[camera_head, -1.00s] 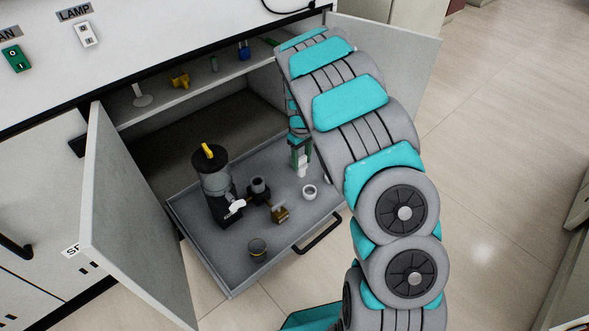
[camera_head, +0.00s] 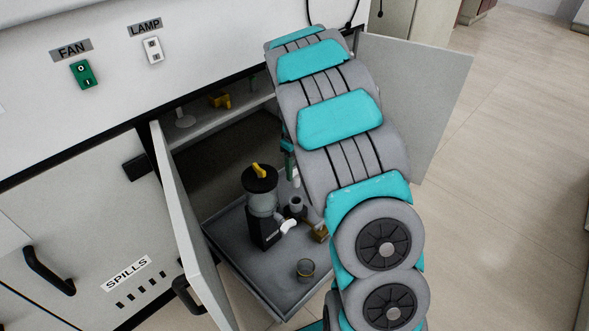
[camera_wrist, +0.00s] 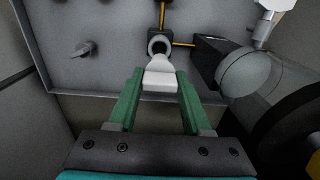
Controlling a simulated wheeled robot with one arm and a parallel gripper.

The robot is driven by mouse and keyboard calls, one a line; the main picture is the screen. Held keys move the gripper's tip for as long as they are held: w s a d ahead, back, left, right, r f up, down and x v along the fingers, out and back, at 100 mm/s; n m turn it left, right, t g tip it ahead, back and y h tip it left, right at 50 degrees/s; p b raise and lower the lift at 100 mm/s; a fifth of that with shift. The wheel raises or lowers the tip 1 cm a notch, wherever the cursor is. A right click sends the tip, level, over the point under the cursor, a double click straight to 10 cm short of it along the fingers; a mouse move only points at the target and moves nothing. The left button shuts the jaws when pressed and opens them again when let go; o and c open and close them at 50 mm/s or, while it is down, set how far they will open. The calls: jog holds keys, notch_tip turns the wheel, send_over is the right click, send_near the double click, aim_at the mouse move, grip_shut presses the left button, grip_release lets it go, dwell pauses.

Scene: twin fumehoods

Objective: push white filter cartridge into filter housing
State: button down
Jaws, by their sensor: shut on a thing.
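My gripper (camera_wrist: 156,100) is shut on the white filter cartridge (camera_wrist: 161,79), which sits between its green fingertips in the wrist view. The filter housing (camera_wrist: 159,46), a small dark grey cup with a round open top, lies just beyond the cartridge's narrow end. The cartridge overlaps the housing's near rim in this view; I cannot tell whether they touch. In the head view the grey housing (camera_head: 295,204) stands in the pulled-out tray, with the cartridge (camera_head: 296,178) just above it. My arm hides most of the gripper there.

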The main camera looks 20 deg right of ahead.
aim_at(296, 174)
jog(key=shift+f+b, duration=0.5)
jog(key=shift+f, duration=2.4)
jog(key=shift+f, duration=2.5)
jog(key=shift+c, duration=1.3)
grip_release()
jog(key=shift+r, duration=0.1)
jog(key=shift+r+p, duration=0.3)
jog(key=shift+r, duration=3.5)
